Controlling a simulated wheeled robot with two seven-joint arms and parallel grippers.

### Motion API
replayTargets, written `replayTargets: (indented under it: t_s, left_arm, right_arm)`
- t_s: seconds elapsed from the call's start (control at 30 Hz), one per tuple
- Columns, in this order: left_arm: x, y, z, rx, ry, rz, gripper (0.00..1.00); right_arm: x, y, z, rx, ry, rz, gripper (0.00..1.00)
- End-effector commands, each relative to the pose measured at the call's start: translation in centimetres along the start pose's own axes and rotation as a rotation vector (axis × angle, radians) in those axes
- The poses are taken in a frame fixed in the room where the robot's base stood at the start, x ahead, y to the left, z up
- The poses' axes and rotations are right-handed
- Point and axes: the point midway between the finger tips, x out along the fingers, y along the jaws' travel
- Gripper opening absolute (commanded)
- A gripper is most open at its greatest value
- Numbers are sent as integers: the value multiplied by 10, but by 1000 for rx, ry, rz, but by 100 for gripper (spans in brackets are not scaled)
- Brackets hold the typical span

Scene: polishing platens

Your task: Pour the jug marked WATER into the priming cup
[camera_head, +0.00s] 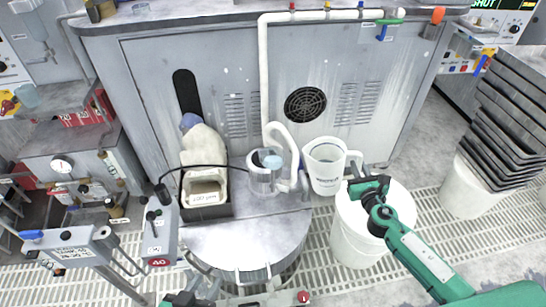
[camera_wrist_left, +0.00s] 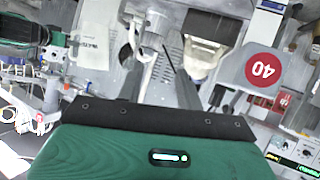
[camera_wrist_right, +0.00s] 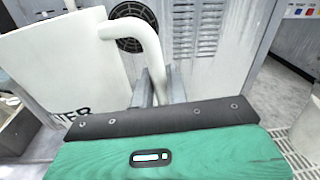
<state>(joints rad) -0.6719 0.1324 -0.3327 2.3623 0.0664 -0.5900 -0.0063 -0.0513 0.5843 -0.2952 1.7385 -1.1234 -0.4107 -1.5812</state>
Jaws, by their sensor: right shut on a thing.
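The white jug (camera_head: 325,176) stands upright right of the round platen, with dark lettering on its front; the part visible in the right wrist view (camera_wrist_right: 62,65) ends in "TER". My right gripper (camera_head: 362,186) is shut on its handle (camera_wrist_right: 152,48). I cannot tell whether the jug is lifted. A clear cup (camera_head: 262,184), apparently the priming cup, is left of the jug by a white pipe, with pale blue at its top. My left gripper (camera_wrist_left: 152,85) is low in front of the platen, mostly out of the head view; its fingers look apart and empty.
A cream container (camera_head: 204,160) sits in a black holder left of the cup, with a black cable arching over. A white bucket (camera_head: 352,243) is below my right gripper. A grey post with a red "40" tag (camera_head: 158,262) stands left. The platen's front (camera_head: 245,245) is clear.

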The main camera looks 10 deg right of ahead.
Motion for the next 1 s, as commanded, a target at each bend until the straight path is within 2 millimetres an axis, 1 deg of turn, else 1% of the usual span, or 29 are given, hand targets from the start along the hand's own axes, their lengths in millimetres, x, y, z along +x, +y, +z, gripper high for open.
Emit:
replayTargets:
  t_s: [0.03,0.3,0.67,1.0]
  left_arm:
    - [2,3,2,-3,24,8,36]
    - [6,20,-3,-25,173,49,36]
    - [5,9,-54,1,412,32,36]
    - [-6,1,-99,27,645,21,36]
  right_arm:
    - [0,0,-2,9,-5,-1,0]
    - [0,0,-8,46,-12,1,0]
    - [0,-1,-14,79,-18,0,0]
    - [0,-2,-20,112,-24,-1,0]
